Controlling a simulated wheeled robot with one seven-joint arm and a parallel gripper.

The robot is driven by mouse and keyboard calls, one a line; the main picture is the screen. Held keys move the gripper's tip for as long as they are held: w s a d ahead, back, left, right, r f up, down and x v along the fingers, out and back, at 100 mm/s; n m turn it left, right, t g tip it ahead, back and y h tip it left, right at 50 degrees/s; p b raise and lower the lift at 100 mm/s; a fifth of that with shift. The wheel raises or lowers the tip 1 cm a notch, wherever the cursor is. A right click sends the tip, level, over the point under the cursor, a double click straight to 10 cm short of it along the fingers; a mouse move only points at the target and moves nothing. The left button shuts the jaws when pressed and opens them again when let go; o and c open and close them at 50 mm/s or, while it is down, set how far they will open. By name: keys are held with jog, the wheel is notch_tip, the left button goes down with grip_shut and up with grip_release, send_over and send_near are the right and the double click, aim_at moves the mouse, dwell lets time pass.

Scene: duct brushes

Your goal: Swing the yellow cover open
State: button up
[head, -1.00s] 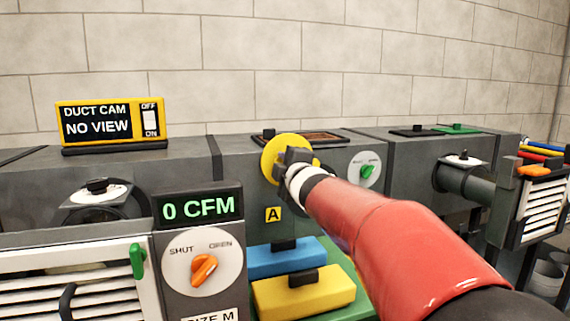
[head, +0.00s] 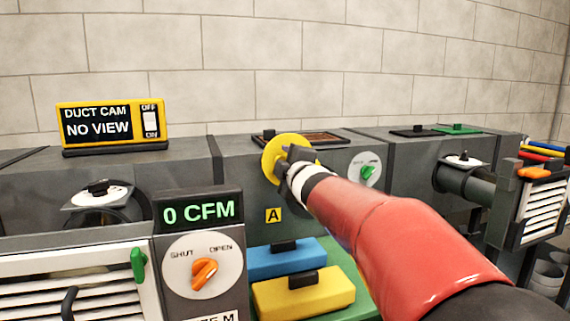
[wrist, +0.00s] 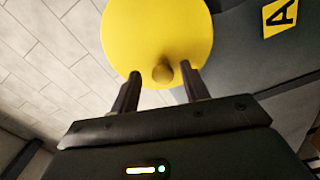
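The yellow cover (head: 273,153) is a round disc on the front of the grey duct, above a yellow label marked A (head: 273,215). In the wrist view the cover (wrist: 155,28) fills the top middle, with a small round knob (wrist: 162,72) near its lower edge. My gripper (wrist: 160,82) is open, one finger on each side of the knob, with gaps showing on both sides. In the head view my gripper (head: 297,162) hides the right part of the cover.
A dial with a green knob (head: 368,173) is right of the cover. Blue (head: 285,260) and yellow (head: 303,293) blocks with black handles sit below. A duct cam display (head: 112,122) and a 0 CFM readout (head: 198,209) are at the left.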

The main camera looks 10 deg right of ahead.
jog(key=shift+s, duration=0.1)
jog(key=s, duration=0.7)
jog(key=shift+s+d, duration=0.3)
jog(key=shift+s, duration=0.1)
